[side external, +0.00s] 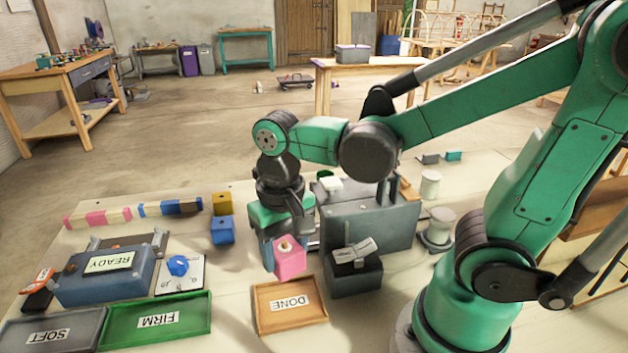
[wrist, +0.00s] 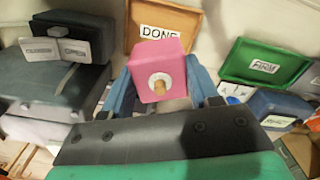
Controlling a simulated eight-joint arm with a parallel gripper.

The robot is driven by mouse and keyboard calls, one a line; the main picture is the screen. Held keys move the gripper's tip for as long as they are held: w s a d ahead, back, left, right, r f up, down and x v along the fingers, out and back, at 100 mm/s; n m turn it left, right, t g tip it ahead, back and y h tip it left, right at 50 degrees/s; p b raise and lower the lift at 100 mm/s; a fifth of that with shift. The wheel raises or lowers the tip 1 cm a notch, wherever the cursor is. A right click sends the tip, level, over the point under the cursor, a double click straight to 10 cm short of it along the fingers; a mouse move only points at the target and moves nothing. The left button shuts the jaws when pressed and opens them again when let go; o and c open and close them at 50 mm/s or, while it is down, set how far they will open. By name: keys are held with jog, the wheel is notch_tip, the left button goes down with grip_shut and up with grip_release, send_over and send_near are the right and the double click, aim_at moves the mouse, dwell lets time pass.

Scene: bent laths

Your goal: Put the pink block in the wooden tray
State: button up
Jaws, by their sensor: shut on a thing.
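The pink block (side external: 289,258) has a pale round fitting with a small wooden peg on one face. My gripper (side external: 284,240) is shut on it. In the wrist view the pink block (wrist: 158,70) sits between the blue fingers of my gripper (wrist: 160,82). The wooden tray (side external: 290,305), with a card reading DONE, lies just in front of the block in the side view. The block appears held above the table, behind the tray's far edge. The wooden tray also shows in the wrist view (wrist: 196,36), beyond the block and partly hidden by it. I see nothing lying in it.
A green FIRM tray (side external: 190,325) and a grey SOFT tray (side external: 20,335) lie to the left. A blue READY box (side external: 105,277) stands behind them. A dark box with cards (side external: 355,275) stands close right of the block, before a large grey case (side external: 385,228).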

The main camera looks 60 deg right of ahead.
aim_at(285, 248)
jog(key=shift+f, duration=3.9)
jog(key=shift+f, duration=0.2)
jog(key=o, duration=1.3)
jog(key=shift+c, duration=0.2)
jog(key=shift+r, duration=0.15)
notch_tip(285, 248, up, 12)
jog(key=shift+f, duration=0.1)
jog(key=shift+w+d+n+t, duration=0.5)
jog(key=shift+n+t, duration=0.25)
jog(key=shift+t, duration=0.45)
jog(key=shift+w+d+n+t, duration=0.5)
jog(key=shift+n+t, duration=0.3)
jog(key=shift+t, duration=0.4)
jog(key=shift+w+d+n+t, duration=0.4)
jog(key=shift+d+n+t, duration=0.3)
jog(key=shift+t, duration=0.5)
